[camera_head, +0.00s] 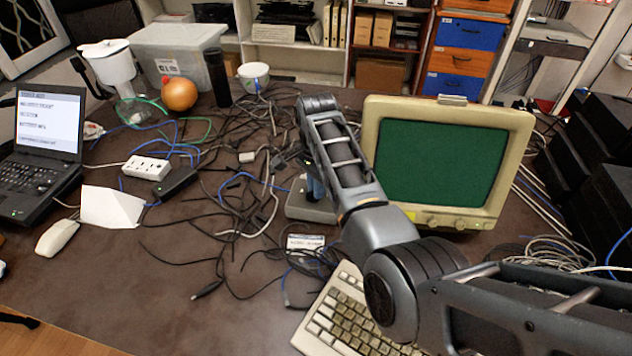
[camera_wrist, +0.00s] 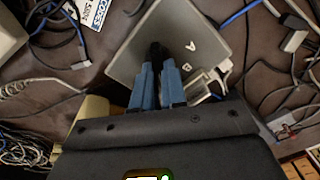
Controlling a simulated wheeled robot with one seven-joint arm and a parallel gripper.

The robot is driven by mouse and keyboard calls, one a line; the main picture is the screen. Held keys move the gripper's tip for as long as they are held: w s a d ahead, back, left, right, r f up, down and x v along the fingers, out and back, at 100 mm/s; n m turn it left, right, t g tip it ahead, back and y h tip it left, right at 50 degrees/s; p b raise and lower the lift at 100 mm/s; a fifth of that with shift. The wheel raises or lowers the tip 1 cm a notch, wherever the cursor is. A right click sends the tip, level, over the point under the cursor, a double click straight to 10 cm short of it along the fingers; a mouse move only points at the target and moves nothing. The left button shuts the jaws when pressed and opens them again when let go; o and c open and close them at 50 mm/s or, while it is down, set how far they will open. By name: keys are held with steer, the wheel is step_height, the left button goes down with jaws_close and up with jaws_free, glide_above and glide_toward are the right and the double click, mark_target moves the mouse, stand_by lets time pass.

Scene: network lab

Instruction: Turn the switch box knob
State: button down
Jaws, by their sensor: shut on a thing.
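The switch box is a grey box among cables in the middle of the table, in the head view (camera_head: 308,210), partly hidden by my arm. In the wrist view its grey top (camera_wrist: 180,28) shows with the letters A and B on it. Its black knob (camera_wrist: 157,53) stands between the blue fingers of my gripper (camera_wrist: 158,72). My gripper is shut on the knob, pointing down at the box. In the head view only a little of the blue fingers (camera_head: 316,188) shows beside my arm, and the knob is hidden.
A CRT monitor (camera_head: 440,165) stands right of the box, close to my arm. A keyboard (camera_head: 345,315) lies in front. Tangled black, blue and grey cables surround the box. A power strip (camera_head: 147,168) and laptop (camera_head: 45,150) are at left. The front left of the table is mostly clear.

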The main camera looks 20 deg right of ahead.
steer(key=shift+s+m+p, duration=0.1)
steer(key=shift+m+p, duration=0.4)
steer(key=shift+m, duration=1.3)
steer(key=shift+d, duration=0.1)
steer(key=c, duration=1.2)
jaws_free()
steer(key=shift+r, duration=0.15)
step_height(320, 180, up, 8)
steer(key=shift+f, duration=0.2)
